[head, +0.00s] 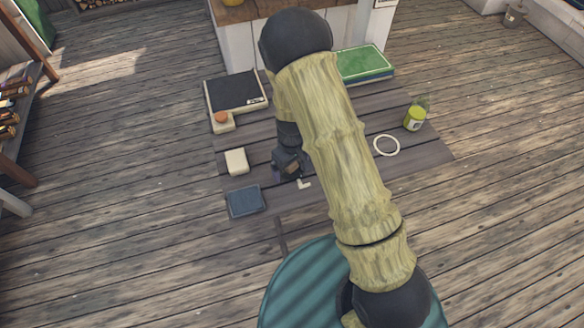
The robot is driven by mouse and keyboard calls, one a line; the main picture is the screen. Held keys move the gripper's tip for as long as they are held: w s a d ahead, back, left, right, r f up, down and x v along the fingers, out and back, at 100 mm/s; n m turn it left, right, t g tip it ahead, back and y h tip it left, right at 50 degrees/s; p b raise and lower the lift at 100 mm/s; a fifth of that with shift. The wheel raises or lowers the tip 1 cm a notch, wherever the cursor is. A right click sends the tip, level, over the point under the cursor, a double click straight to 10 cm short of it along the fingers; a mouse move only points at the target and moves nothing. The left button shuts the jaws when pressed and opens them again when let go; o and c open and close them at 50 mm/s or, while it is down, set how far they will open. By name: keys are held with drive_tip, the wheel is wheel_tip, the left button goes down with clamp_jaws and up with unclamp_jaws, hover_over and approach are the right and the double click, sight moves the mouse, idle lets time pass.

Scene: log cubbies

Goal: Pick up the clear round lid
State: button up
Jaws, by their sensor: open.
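A thin pale ring with a see-through middle, which looks like the clear round lid (386,145), lies flat on the right part of the low plank table (345,200). My gripper (291,175) is over the middle of the table, left of the lid and clearly apart from it. My arm crosses the picture between them. The gripper is open, and I see nothing held in it. Its fingers are small and partly hidden by the wrist.
A jar (415,115) with yellow-green contents stands just behind the lid. A green book-like block (364,63) lies at the back. On the left are a black-topped box (236,91), an orange round piece (221,117), a cream block (236,161) and a dark blue-grey block (246,201).

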drive_tip(key=shift+c, duration=0.5)
drive_tip(key=c, duration=1)
drive_tip(key=shift+o, duration=0.2)
drive_tip(key=shift+w, duration=0.1)
wheel_tip(320, 180, up, 10)
drive_tip(key=shift+r, duration=0.1)
